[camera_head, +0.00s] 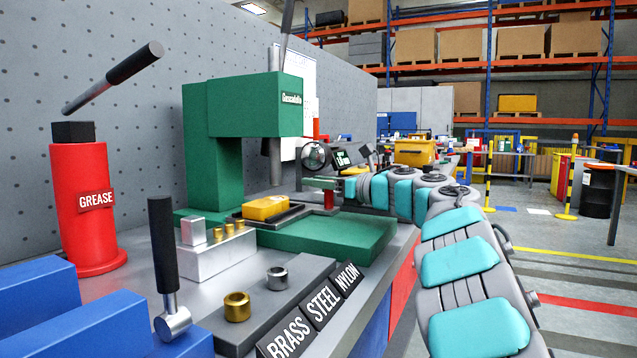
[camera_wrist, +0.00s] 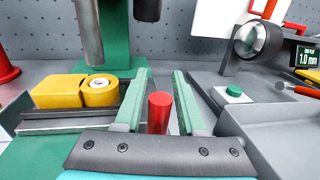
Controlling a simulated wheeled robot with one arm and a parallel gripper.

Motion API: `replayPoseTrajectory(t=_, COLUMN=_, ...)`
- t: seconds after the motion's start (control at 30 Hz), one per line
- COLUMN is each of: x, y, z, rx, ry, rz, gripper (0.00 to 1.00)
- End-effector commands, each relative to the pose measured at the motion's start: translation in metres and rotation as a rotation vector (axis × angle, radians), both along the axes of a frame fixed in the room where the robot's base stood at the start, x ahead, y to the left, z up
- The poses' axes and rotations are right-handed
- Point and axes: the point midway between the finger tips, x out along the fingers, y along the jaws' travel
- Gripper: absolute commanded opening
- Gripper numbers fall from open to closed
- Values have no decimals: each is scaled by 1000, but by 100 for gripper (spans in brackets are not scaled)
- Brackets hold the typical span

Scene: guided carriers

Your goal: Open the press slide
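The green press (camera_head: 242,110) stands on the bench, with its grey ram (camera_head: 275,160) pointing down. Its slide is a dark tray (camera_head: 279,219) on the green base, bearing a yellow holder (camera_head: 266,207). In the wrist view the yellow holder (camera_wrist: 60,92), with a round hollow end, sits left of my fingers, roughly under the ram (camera_wrist: 90,30). A red upright handle (camera_wrist: 160,113) stands between my green fingers. My gripper (camera_wrist: 160,82) is open around this handle, with a narrow gap visible on the right. The handle's foot is hidden behind the gripper body.
A gauge (camera_head: 314,156) stands behind my gripper, and a green button (camera_wrist: 234,92) is to its right. A grey block with brass pieces (camera_head: 213,252), bushings (camera_head: 237,306) and a red grease can (camera_head: 82,205) occupy the left bench. The aisle at right is clear.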

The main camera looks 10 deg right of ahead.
Motion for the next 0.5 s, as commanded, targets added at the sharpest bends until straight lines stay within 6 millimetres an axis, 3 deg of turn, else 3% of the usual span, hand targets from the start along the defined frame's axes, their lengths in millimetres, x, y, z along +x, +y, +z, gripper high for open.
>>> replayPoseTrajectory(t=0.03, x=0, y=0, z=0, rx=0, ry=0, rz=0, gripper=32)
replayPoseTrajectory(t=0.3, x=0, y=0, z=0, rx=0, ry=0, rz=0, gripper=2)
replayPoseTrajectory(t=0.5, x=0, y=0, z=0, rx=0, ry=0, rz=0, gripper=0)
